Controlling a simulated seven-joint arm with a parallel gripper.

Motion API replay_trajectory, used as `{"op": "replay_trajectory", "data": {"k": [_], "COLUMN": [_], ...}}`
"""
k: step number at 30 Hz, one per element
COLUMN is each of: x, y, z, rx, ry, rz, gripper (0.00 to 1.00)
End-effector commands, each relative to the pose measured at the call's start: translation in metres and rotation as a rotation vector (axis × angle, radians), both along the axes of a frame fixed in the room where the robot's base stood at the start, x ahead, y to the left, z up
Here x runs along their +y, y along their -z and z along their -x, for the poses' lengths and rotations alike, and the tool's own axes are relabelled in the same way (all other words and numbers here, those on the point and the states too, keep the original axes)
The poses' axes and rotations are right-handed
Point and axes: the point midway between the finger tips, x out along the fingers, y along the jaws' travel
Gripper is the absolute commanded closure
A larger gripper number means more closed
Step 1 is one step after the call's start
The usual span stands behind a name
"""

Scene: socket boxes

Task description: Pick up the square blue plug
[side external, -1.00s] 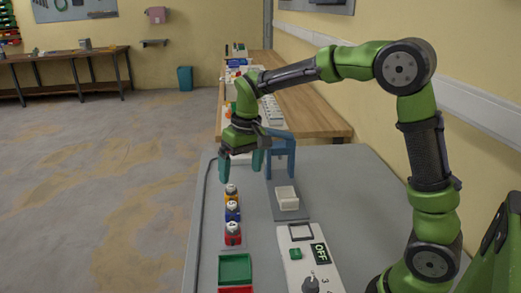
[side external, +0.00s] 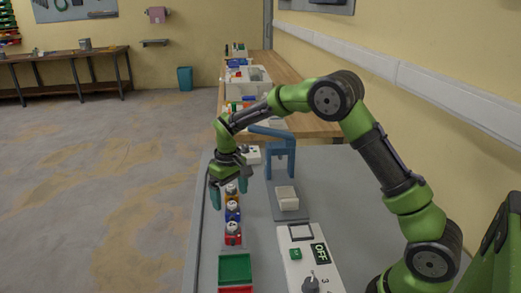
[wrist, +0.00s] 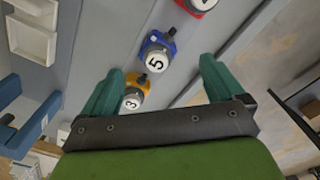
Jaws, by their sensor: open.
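The blue plug (side external: 232,212) stands on the grey table in a row, between an orange plug (side external: 231,196) and a red plug (side external: 233,237). In the wrist view the blue plug (wrist: 160,41) has a squarish blue body and a round white top marked 5. My gripper (side external: 230,187) is open and empty, low over the far end of the row by the orange plug. In the wrist view the fingers of my gripper (wrist: 160,85) stand apart, with the orange plug (wrist: 135,87) partly hidden beside the left finger. The blue plug lies just beyond the fingertips there.
A green tray (side external: 235,268) sits in front of the row. To the right are a white panel (side external: 296,262) with an OFF display, a white block (side external: 286,198) on a grey plate, and a blue frame (side external: 281,160). Bare table lies right of these.

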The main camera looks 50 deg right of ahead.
Motion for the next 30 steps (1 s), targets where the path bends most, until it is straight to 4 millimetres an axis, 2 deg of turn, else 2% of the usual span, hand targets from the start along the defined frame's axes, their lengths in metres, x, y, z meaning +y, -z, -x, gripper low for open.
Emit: {"op": "replay_trajectory", "data": {"k": [5, 15, 24, 30], "x": [0.000, -0.003, -0.003, -0.003], "y": [0.012, 0.057, 0.061, 0.060], "z": [0.000, 0.001, 0.001, 0.001], "rx": [0.001, 0.001, -0.001, -0.001], "ry": [0.001, 0.001, 0.000, 0.000], "rz": [0.000, -0.001, -0.001, -0.001], "gripper": [0.05, 0.05, 0.05, 0.36]}}
